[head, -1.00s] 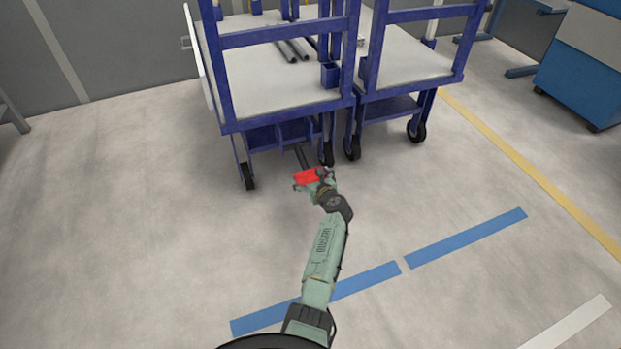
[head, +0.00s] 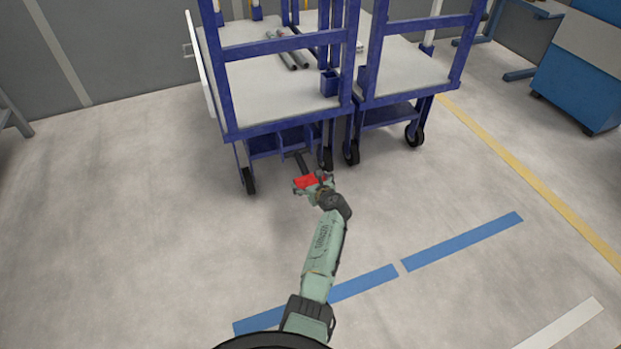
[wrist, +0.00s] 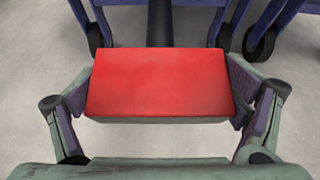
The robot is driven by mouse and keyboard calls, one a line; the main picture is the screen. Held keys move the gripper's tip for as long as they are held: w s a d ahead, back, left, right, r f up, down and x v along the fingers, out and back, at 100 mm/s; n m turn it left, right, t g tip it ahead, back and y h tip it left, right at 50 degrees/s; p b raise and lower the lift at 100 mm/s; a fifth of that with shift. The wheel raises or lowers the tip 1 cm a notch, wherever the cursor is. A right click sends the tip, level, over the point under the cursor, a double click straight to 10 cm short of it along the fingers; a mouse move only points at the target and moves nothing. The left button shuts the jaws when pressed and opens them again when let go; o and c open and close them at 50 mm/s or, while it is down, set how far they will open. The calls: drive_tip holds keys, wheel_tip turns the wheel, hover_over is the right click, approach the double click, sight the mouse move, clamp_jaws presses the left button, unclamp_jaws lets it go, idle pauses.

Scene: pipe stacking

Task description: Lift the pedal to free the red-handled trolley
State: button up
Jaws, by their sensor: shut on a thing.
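The red pedal (head: 306,182) is at the end of a dark bar (head: 302,163) that runs under the left blue trolley (head: 285,122). In the wrist view the pedal (wrist: 158,82) is a flat red block between the two fingers. My gripper (head: 313,183) is shut on it, with one finger at each side; it also shows in the wrist view (wrist: 160,100). The underside of the pedal is hidden. I see no red handle on the trolleys in these frames.
A second blue trolley (head: 405,75) stands close on the right. Dark pipes (head: 285,50) lie on the left trolley's top. Black wheels (head: 248,180) are on either side of the pedal. The floor in front is clear. A blue cabinet (head: 580,75) stands at the far right.

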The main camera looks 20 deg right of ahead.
sight(307, 173)
wheel_tip(307, 173, up, 4)
drive_tip(key=p, duration=0.2)
drive_tip(key=g+p, duration=0.1)
drive_tip(key=p, duration=0.2)
drive_tip(key=shift+w+f+g+p, duration=0.15)
drive_tip(key=shift+g+p, duration=0.15)
drive_tip(key=shift+p, duration=0.05)
drive_tip(key=r+g+p, duration=0.1)
drive_tip(key=p, duration=0.1)
drive_tip(key=r+g+p, duration=0.1)
drive_tip(key=p, duration=0.2)
drive_tip(key=shift+w+r, duration=0.2)
drive_tip(key=shift+w, duration=0.05)
drive_tip(key=shift+w+r+p, duration=0.3)
drive_tip(key=shift+r+p, duration=0.05)
drive_tip(key=shift+r, duration=0.25)
drive_tip(key=shift+w+r+p, duration=0.25)
drive_tip(key=shift+r+p, duration=0.1)
drive_tip(key=shift+r, duration=0.2)
drive_tip(key=shift+w+r, duration=0.65)
drive_tip(key=shift+r, duration=0.25)
drive_tip(key=shift+w+r+p, duration=0.1)
drive_tip(key=shift+p, duration=0.2)
drive_tip(key=o, duration=1.3)
drive_tip(key=shift+a, duration=0.1)
drive_tip(key=shift+o, duration=0.6)
drive_tip(key=shift+s, duration=0.25)
